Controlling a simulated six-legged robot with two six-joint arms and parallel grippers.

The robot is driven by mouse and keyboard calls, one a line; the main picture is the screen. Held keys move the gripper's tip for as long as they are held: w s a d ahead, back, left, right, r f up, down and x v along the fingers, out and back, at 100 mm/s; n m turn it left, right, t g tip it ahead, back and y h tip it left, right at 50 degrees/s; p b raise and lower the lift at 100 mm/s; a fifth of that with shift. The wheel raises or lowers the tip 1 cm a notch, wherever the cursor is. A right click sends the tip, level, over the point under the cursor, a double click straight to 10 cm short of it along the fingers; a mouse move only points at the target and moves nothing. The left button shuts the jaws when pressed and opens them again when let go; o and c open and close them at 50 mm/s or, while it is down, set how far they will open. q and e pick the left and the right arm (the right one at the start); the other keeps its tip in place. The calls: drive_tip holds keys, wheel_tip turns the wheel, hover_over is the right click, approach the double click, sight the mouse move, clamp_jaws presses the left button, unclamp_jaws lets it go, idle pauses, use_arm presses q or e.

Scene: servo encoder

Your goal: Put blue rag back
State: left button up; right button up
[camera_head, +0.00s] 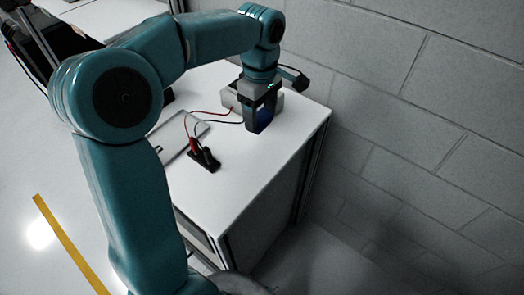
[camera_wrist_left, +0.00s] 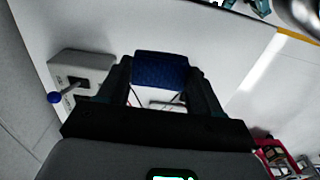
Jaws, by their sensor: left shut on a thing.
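The blue rag (camera_wrist_left: 161,70) is a dark blue, textured piece held between the two fingers of my left gripper (camera_wrist_left: 165,92) in the left wrist view. In the head view only a small blue part of the rag (camera_head: 264,115) shows by the dark fingers of my left gripper (camera_head: 260,120). The gripper points down over the far part of the white table (camera_head: 262,165). I cannot tell whether the rag touches the tabletop. My right gripper is in neither view.
A pale box (camera_head: 232,98) stands close beside the gripper; in the wrist view this box (camera_wrist_left: 82,65) has a blue-tipped lever. Red and black leads run to a black stand (camera_head: 204,160). A flat grey plate (camera_head: 178,146) lies left. A block wall (camera_head: 430,120) rises beyond the table's right edge.

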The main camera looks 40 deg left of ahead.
use_arm(q)
hover_over(261, 158)
wheel_tip(261, 158, down, 8)
drive_tip(key=shift+r, duration=0.1)
drive_tip(key=shift+f, duration=0.4)
wheel_tip(261, 158, down, 4)
drive_tip(key=shift+s+r, duration=0.1)
drive_tip(key=shift+r, duration=0.15)
drive_tip(key=shift+f, duration=0.4)
drive_tip(key=shift+f, duration=0.1)
drive_tip(key=o, duration=0.9)
drive_tip(key=shift+o, duration=0.2)
